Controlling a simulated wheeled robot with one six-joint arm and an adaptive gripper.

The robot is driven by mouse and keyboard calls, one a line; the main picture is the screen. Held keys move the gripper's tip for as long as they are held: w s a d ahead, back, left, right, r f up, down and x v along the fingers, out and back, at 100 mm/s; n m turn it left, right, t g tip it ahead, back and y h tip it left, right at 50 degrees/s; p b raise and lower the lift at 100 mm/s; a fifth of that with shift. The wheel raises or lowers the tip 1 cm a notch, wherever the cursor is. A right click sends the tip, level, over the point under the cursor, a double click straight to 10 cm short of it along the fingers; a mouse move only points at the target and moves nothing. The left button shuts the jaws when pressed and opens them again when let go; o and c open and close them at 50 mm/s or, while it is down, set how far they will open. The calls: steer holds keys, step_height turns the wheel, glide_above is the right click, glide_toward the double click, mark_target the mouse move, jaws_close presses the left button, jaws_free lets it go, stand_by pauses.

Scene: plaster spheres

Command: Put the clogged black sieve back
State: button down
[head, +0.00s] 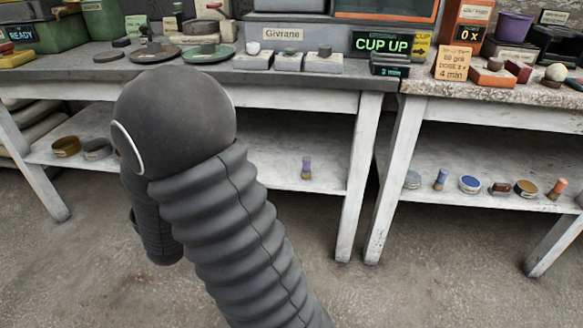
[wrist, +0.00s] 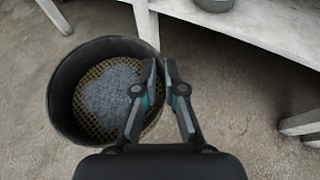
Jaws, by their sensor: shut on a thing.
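The black sieve (wrist: 64,80) fills the left half of the wrist view. It has a tall black wall and a brass-coloured mesh floor, with a grey clump (wrist: 108,88) covering much of the mesh. My gripper (wrist: 159,68) is shut on the right side of its rim, and the sieve hangs above the concrete floor. In the head view the sieve and my gripper are hidden behind my arm. A brass-coloured round pan (head: 66,146) and a grey round pan (head: 97,150) stand on the left bench's lower shelf.
The left bench's lower shelf (head: 265,165) has bare room around a small purple-topped item (head: 306,168). Several small tins and stubs stand on the right bench's lower shelf. White bench legs (head: 362,180) stand close by. The benchtops are crowded.

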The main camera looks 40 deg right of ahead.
steer(key=w+d+r+m+g+h, duration=0.2)
steer(key=d+m+g+h, duration=0.3)
steer(key=d, duration=1.3)
steer(key=s+d+m+g+h, duration=0.1)
steer(key=s+d+m+g, duration=0.2)
steer(key=d, duration=0.3)
steer(key=s+d+m+g+h+b, duration=0.1)
steer(key=s+d+m+g+h, duration=0.15)
steer(key=d, duration=0.35)
steer(key=s+d+m+g, duration=0.3)
steer(key=d+m, duration=0.1)
steer(key=d, duration=0.2)
steer(key=w+d+f, duration=0.1)
steer(key=w+f, duration=0.1)
steer(key=w, duration=0.1)
steer(key=w+d+f, duration=0.2)
steer(key=w, duration=0.2)
steer(key=w+d+f, duration=0.1)
steer(key=w+f, duration=0.2)
steer(key=shift+w+d, duration=0.2)
steer(key=shift+w, duration=0.05)
steer(key=shift+w+f, duration=0.1)
steer(key=shift+f, duration=1.95)
steer(key=c, duration=1.2)
jaws_free()
steer(key=shift+c, duration=0.2)
